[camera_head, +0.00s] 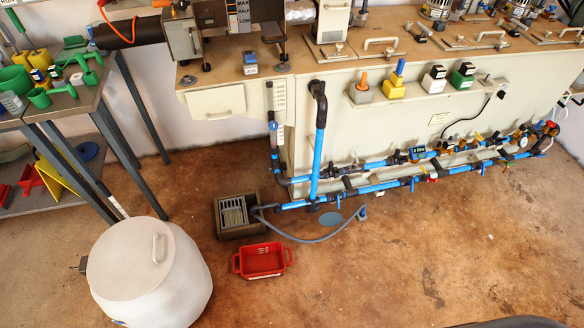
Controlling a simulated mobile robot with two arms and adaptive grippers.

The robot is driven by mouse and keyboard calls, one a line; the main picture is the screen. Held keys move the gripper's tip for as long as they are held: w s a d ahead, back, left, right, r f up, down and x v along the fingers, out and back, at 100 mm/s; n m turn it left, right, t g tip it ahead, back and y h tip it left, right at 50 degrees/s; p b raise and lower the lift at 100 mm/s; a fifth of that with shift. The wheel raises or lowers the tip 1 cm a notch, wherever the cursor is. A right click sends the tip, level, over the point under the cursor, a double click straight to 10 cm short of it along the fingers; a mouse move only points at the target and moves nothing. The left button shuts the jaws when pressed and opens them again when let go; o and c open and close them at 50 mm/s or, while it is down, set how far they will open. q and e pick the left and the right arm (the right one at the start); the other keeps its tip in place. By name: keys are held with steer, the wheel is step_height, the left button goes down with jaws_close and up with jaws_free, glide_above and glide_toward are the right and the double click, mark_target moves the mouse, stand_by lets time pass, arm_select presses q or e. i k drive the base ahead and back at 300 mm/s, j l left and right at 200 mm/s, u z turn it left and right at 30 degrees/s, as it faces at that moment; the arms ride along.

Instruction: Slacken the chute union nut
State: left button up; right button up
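I cannot pick out the chute union nut with certainty in the head view. A grey and dark machine (182,38) stands on the cream bench at the top, cut off by the picture's upper edge. A level plate marked MAX, HALF and LOW (241,14) shows beside it. A black cylinder (112,34) with an orange cable lies to its left. Neither of my grippers shows, so their state is hidden.
Blue pipes with valves (390,184) run low along the cream bench (345,130). A floor drain (236,212), a red tray (262,260) and a large white lidded drum (150,275) stand on the floor. A side table (40,105) holds green and yellow items. The right foreground floor is mostly clear.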

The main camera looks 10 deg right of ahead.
mark_target(337, 172)
steer(key=i+l+u, duration=0.15)
steer(key=l+u, duration=0.25)
steer(key=l, duration=0.8)
steer(key=l+u, duration=0.35)
steer(key=l, duration=0.8)
steer(key=k+l, duration=0.35)
steer(key=l, duration=0.3)
steer(key=k+l, duration=0.3)
steer(key=k, duration=0.05)
